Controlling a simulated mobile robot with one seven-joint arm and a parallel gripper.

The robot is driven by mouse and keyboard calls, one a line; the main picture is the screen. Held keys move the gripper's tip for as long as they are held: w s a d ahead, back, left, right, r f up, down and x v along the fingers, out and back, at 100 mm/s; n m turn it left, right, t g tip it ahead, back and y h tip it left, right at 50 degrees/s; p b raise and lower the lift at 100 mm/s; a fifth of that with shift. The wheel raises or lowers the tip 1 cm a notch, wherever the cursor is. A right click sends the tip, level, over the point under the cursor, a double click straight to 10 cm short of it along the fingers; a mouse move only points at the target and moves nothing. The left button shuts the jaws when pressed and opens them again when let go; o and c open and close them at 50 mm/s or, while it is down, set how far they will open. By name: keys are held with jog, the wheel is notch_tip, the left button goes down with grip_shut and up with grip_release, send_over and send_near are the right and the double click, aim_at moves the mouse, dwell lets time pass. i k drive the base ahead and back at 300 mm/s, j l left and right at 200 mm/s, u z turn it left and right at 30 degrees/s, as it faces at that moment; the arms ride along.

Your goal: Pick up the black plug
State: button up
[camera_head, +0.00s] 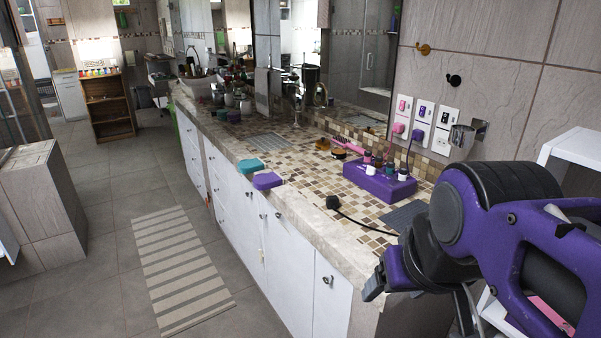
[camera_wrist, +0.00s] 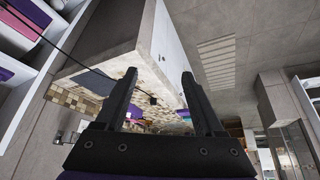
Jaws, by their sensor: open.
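The black plug (camera_head: 333,202) lies on the tiled counter (camera_head: 300,215) near its front edge, with a thin black cord running right from it. It also shows in the wrist view as a small dark shape (camera_wrist: 152,98) between my fingers, some way beyond them. My gripper (camera_head: 374,284) is at the lower right in the head view, in front of the counter's near end and apart from the plug. In the wrist view my gripper (camera_wrist: 159,76) has its two black fingers spread, with nothing held between them.
A purple box (camera_head: 378,187) with small bottles stands behind the plug, and a grey mat (camera_head: 405,215) lies to its right. Teal (camera_head: 250,166) and purple (camera_head: 267,181) items sit at the front edge. Wall sockets (camera_head: 422,120) hold plugs. The counter around the black plug is mostly clear.

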aim_at(332, 202)
jog(key=j+z, duration=0.15)
jog(key=j, duration=0.6)
jog(key=j+z, duration=0.15)
jog(key=j, duration=0.25)
jog(key=i+j+z, duration=0.2)
jog(key=j, duration=0.25)
jog(key=i+j+z, duration=0.2)
jog(key=j, duration=0.2)
jog(key=j+z, duration=0.15)
jog(key=j, duration=0.2)
jog(key=i+j+z, duration=0.2)
jog(key=j, duration=0.2)
jog(key=i+j+z, duration=0.2)
jog(key=j, duration=0.2)
jog(key=j+z, duration=0.2)
jog(key=i+j, duration=0.1)
jog(key=i, duration=0.35)
